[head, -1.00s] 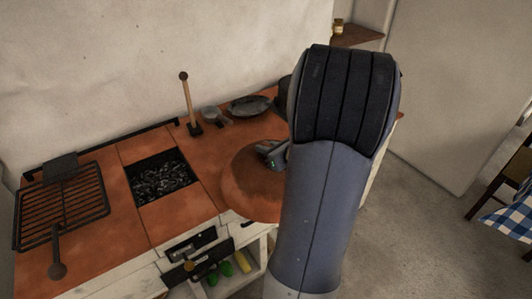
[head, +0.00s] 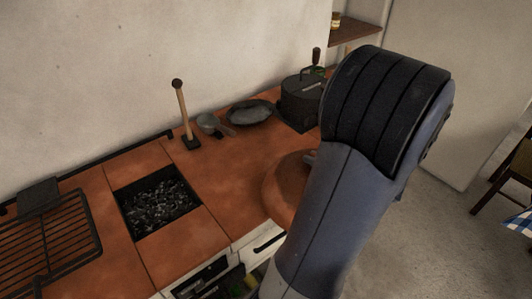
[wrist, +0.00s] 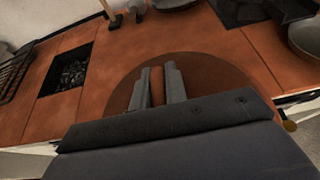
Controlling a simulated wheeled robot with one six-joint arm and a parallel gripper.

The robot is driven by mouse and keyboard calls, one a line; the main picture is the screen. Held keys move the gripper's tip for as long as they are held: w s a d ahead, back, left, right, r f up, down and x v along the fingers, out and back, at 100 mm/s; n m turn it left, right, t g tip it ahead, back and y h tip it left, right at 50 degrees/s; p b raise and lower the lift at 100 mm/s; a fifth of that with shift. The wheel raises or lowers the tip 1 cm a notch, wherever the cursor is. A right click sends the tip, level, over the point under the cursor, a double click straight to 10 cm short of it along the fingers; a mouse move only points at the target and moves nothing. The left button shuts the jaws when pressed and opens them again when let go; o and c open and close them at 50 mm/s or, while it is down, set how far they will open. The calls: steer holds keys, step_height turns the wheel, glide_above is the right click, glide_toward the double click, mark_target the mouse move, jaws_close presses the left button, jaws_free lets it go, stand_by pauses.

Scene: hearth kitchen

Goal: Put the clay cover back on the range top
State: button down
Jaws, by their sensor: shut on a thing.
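The clay cover (head: 282,186) is a round, reddish-brown terracotta lid, partly hidden behind my arm in the head view. In the wrist view the cover (wrist: 212,78) shows as a broad disc in front of the range top. My gripper (wrist: 158,84) is shut on its raised handle. In the head view the fingers are mostly hidden. The tiled range top (head: 232,165) has a square opening with dark coals (head: 158,208), left of the cover and uncovered. Whether the cover touches the tiles or hangs just above them I cannot tell.
A grill rack (head: 45,255) lies at the left. Tiles between coals and cover are clear.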

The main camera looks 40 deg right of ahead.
steer(key=w+d+f, duration=0.1)
steer(key=w+d, duration=0.1)
steer(key=w, duration=1.6)
steer(key=shift+f, duration=0.15)
steer(key=shift+b, duration=0.3)
steer(key=shift+f, duration=0.15)
steer(key=c, duration=1.4)
jaws_free()
steer(key=shift+c, duration=0.2)
